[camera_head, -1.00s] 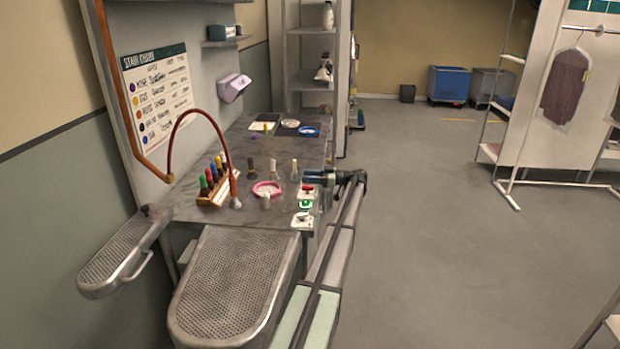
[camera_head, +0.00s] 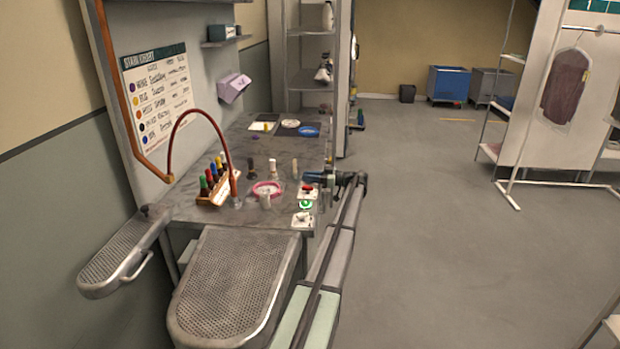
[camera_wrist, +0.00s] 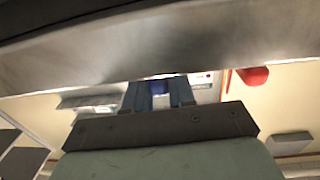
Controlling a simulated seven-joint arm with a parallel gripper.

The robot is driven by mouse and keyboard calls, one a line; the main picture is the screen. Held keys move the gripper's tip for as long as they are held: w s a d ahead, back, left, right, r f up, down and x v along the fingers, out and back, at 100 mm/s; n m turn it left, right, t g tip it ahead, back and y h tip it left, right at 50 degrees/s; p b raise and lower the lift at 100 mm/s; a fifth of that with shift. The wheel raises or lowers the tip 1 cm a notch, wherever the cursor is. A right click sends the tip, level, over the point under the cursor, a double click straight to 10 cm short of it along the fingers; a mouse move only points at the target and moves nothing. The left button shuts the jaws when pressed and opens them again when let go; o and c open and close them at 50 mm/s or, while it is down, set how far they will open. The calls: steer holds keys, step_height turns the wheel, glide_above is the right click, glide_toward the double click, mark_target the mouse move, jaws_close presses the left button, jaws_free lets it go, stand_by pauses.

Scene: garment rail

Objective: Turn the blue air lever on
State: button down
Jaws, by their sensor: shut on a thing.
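My gripper (camera_head: 310,178) is at the right edge of the work table, beside the red button. In the wrist view my gripper (camera_wrist: 158,92) has its two fingers closed around a small blue piece (camera_wrist: 158,87), which looks like the blue air lever. Only a small part of it shows between the fingers, so its angle cannot be told. In the head view the lever is hidden by my gripper and wrist.
A red button (camera_head: 308,187) sits close to my gripper and shows in the wrist view (camera_wrist: 252,76). A green button (camera_head: 305,205) and a white switch box (camera_head: 302,219) are nearer. A pink ring dish (camera_head: 267,189) and a bottle rack (camera_head: 217,190) stand left. Floor to the right is clear.

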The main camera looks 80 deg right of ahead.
steer(key=m+h, duration=0.2)
steer(key=h, duration=0.1)
steer(key=m+g+h, duration=0.1)
steer(key=shift+a+h, duration=0.25)
steer(key=shift+h, duration=0.15)
steer(key=shift+d+m+g+h, duration=0.15)
steer(key=shift+m+g+h, duration=0.45)
steer(key=shift+m+h, duration=0.7)
steer(key=shift+d+h, duration=0.1)
steer(key=shift+h, duration=0.2)
steer(key=c, duration=1)
jaws_free()
steer(key=shift+c, duration=0.2)
steer(key=shift+s, duration=0.1)
steer(key=v, duration=1.3)
steer(key=shift+s+a, duration=0.25)
steer(key=shift+a, duration=0.05)
steer(key=shift+o, duration=0.2)
